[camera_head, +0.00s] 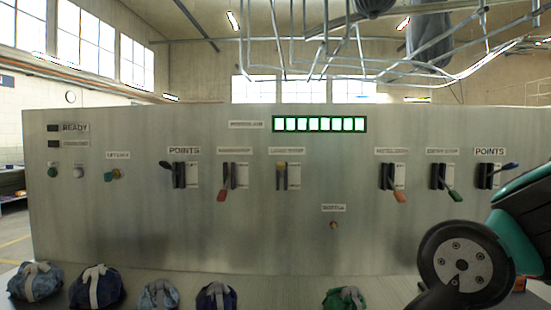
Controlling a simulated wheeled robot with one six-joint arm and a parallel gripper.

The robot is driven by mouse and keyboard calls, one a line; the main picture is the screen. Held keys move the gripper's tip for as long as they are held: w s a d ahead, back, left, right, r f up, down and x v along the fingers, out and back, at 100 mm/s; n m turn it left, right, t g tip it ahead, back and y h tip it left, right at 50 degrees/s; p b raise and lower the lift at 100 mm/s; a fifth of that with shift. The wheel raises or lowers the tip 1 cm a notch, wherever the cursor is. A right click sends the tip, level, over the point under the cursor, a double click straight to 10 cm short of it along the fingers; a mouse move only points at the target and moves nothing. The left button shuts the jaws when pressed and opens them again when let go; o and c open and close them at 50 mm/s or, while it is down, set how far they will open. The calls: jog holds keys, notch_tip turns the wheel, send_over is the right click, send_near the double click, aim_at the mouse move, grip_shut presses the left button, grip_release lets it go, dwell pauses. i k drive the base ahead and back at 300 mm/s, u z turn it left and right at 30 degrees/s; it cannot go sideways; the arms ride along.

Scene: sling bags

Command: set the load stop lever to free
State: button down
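A grey upright control panel (300,235) fills the middle of the head view. Several levers in black slotted mounts are on it. A lever with a yellow handle (281,164) is at the middle under a small label (286,150) that may read load stop; the print is too small to be sure. Its handle is at the top of its slot. A white plate (294,175) beside it has marks too small to read. My arm shows at the lower right, in front of the panel. My gripper is not in view, and nothing touches the yellow-handled lever.
A red-handled lever (222,195), left of the yellow one, points down. Another red (399,196) and a green lever (454,195) are to the right, with points levers (510,166) at both sides. Several bags (97,287) lie in front. A metal rail frame hangs overhead.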

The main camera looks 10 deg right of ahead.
aim_at(281, 165)
jog(key=u, duration=0.1)
jog(key=i, duration=1.5)
jog(key=u, duration=0.2)
